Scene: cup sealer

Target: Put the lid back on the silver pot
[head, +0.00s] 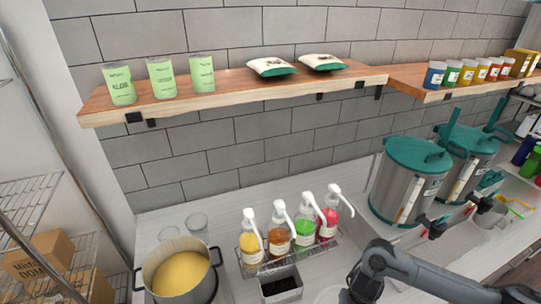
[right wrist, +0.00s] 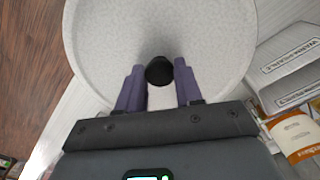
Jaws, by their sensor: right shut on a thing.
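The silver pot (head: 181,278) stands uncovered on the counter at the lower left of the head view, with yellow contents (head: 181,273) inside. The pale speckled lid (right wrist: 110,35) fills the upper middle of the right wrist view. My right gripper (right wrist: 159,74) is shut on the lid's black knob (right wrist: 160,70), its purple fingers on either side. In the head view my right arm reaches in from the lower right, well to the right of the pot. A pale edge at the bottom there may be the lid, mostly cut off. My left gripper is not in view.
Pump bottles (head: 280,229) stand in a rack right of the pot, with a small metal container (head: 282,284) in front. Two clear glasses (head: 197,225) stand behind the pot. Large teal-lidded dispensers (head: 408,185) stand further right. A wooden shelf (head: 230,92) hangs above.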

